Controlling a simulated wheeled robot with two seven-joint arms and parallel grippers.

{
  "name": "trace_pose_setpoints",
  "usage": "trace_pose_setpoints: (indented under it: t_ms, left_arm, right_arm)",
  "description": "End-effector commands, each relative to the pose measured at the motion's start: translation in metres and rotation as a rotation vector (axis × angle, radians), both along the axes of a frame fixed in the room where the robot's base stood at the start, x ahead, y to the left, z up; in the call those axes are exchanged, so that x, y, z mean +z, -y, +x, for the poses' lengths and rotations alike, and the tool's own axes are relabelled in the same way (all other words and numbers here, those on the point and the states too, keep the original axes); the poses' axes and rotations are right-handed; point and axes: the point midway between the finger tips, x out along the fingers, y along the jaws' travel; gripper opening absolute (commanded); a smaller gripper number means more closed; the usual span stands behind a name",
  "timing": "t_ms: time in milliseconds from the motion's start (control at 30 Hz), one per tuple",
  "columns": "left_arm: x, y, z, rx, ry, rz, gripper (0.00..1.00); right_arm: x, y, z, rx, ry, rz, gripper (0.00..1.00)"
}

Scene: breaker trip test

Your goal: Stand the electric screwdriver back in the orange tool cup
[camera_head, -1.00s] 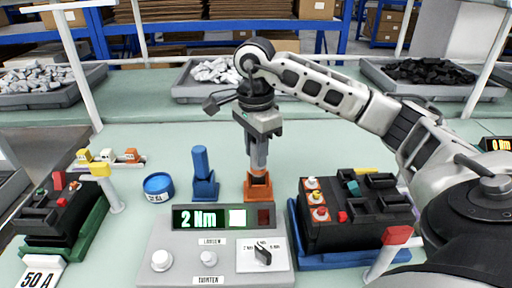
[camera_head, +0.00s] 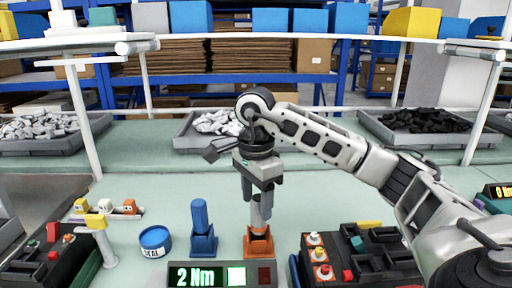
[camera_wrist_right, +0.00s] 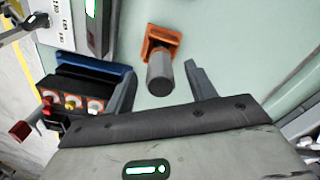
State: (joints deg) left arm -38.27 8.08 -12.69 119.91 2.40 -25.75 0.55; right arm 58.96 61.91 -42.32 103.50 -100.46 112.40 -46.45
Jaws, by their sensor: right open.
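The electric screwdriver (camera_head: 261,208), a grey cylinder, stands upright in the orange tool cup (camera_head: 258,244) on the pale green bench. Its lower end is hidden inside the cup. In the right wrist view the screwdriver (camera_wrist_right: 160,74) points up toward the camera from the orange cup (camera_wrist_right: 163,42). My right gripper (camera_head: 261,192) is directly above the cup, pointing down. Its jaws are open, with one finger on each side of the screwdriver's top and a gap to each in the wrist view. My left gripper is not in view.
A blue holder (camera_head: 203,243) with a blue cylinder stands left of the cup. A blue round tin (camera_head: 155,240) is farther left. A display panel (camera_head: 220,275) reading 2 Nm is in front. A black breaker unit (camera_head: 385,262) stands to the right. Bench behind is clear up to the trays.

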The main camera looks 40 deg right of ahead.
Motion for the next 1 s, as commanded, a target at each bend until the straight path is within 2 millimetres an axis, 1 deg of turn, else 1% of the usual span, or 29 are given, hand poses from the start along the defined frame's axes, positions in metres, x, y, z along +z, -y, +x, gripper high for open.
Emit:
trace_pose_setpoints:
  t_ms: [33, 100, 200, 400, 500, 600, 700, 1000]
  left_arm:
    - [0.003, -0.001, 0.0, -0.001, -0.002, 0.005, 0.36]
    - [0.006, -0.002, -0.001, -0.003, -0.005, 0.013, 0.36]
    - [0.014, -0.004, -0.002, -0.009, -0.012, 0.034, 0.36]
    - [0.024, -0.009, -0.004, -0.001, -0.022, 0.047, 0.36]
    - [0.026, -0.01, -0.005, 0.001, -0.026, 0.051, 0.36]
    - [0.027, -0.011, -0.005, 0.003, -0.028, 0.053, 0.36]
    - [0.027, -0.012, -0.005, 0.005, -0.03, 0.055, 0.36]
    - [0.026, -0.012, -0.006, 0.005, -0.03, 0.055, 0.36]
  right_arm:
    - [0.018, 0.0, 0.001, 0.0, 0.006, 0.002, 0.56]
    - [0.038, 0.0, 0.001, 0.0, 0.007, 0.001, 0.56]
    - [0.068, 0.0, 0.001, 0.0, 0.006, -0.001, 0.56]
    - [0.112, 0.0, 0.0, -0.001, 0.005, -0.001, 0.56]
    - [0.126, -0.001, 0.0, -0.001, 0.004, -0.001, 0.56]
    - [0.135, -0.001, 0.0, 0.0, 0.001, 0.001, 0.56]
    - [0.139, -0.001, 0.0, 0.0, 0.0, 0.0, 0.56]
    - [0.139, -0.001, 0.0, 0.0, -0.001, 0.0, 0.56]
